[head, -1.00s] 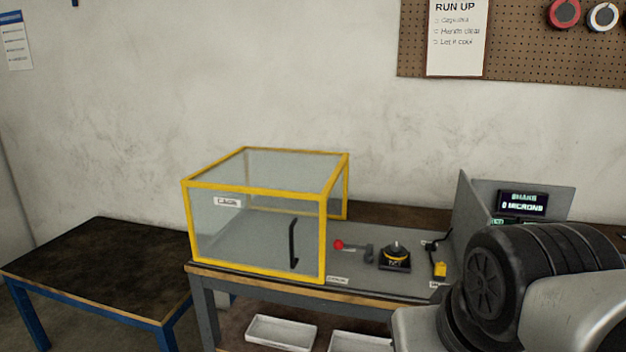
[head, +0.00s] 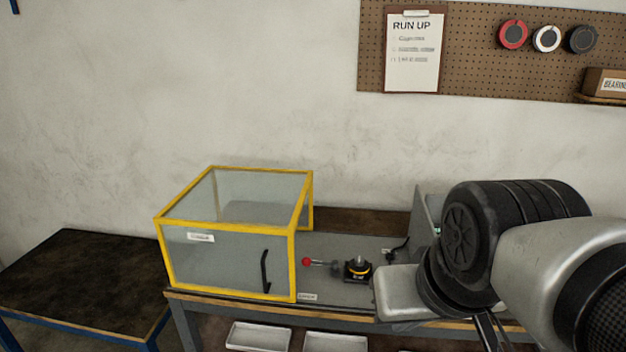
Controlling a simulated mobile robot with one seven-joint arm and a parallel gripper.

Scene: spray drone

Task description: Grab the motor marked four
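A small dark motor-like unit with a yellow-orange band (head: 358,270) stands on the grey bench top, just right of the yellow-framed clear box. No number can be read on it, so I cannot tell whether it is the motor marked four. A red-knobbed lever (head: 308,262) sits just left of it. My arm fills the lower right and hides the right part of the bench.
The clear box (head: 226,262) with yellow edges and a black handle stands on the bench's left part. White trays (head: 258,336) lie on the shelf below. A dark-topped blue table (head: 75,280) is at left. A pegboard (head: 465,70) with a RUN UP sheet hangs above.

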